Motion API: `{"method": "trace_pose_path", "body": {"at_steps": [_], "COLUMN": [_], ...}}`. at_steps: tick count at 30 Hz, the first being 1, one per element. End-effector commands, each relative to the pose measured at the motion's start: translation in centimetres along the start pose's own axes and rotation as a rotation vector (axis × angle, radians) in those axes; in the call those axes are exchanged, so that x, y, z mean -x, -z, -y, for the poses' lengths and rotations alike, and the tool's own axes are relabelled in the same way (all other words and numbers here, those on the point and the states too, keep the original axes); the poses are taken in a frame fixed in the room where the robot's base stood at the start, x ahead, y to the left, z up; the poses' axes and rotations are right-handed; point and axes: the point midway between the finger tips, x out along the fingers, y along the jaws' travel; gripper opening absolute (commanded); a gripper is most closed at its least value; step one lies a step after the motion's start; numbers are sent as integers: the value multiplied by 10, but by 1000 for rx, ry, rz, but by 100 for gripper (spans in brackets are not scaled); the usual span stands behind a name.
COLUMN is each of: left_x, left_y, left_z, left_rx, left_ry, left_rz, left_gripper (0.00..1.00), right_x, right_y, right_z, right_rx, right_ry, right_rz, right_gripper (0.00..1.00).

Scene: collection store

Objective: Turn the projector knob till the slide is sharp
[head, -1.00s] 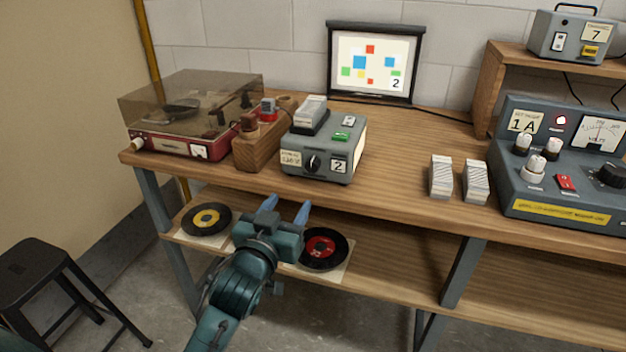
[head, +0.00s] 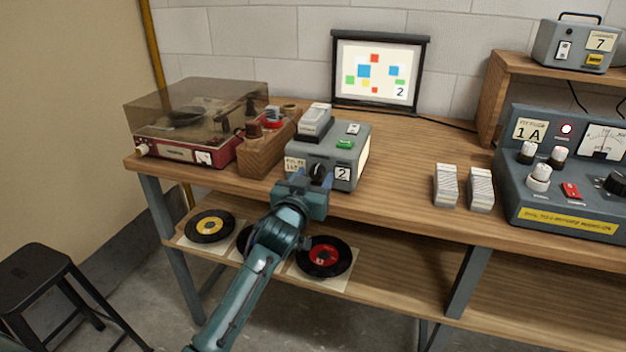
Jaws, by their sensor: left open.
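The grey slide projector (head: 350,178) stands near the table's front edge, with a slide tray on top and a green switch. Its black knob (head: 318,172) is on the front face, beside the label "2". My left gripper (head: 312,182) is open right in front of the knob, its fingers at the knob's sides; whether they touch it I cannot tell. The screen (head: 376,70) at the back shows coloured squares and a "2"; the picture looks fairly crisp at this size. My right gripper is not in view.
A red record player (head: 180,150) and a wooden block (head: 262,155) stand left of the projector. Two white ribbed blocks (head: 446,186) and a grey control console (head: 560,195) are to the right. Records (head: 324,257) lie on the lower shelf (head: 395,280). A black stool (head: 38,265) is at left.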

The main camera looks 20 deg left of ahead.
Motion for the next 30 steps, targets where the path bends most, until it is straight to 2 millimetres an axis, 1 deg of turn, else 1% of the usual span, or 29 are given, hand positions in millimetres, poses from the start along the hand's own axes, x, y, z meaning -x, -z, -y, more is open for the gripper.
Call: {"method": "trace_pose_path", "body": {"at_steps": [6,22,26,28,30], "left_x": [0,0,0,0,0], "left_y": [0,0,2,4,4], "left_z": [0,0,0,0,0], "left_rx": [0,0,-41,-122,-213], "left_ry": [0,0,0,1,0], "left_rz": [0,1,2,4,3], "left_gripper": [50,7,7,7,7], "right_x": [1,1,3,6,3], "right_y": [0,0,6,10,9], "right_z": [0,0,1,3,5], "right_rx": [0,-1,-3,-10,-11], "right_ry": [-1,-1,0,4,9], "right_rz": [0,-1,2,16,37], "right_gripper": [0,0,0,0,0]}}
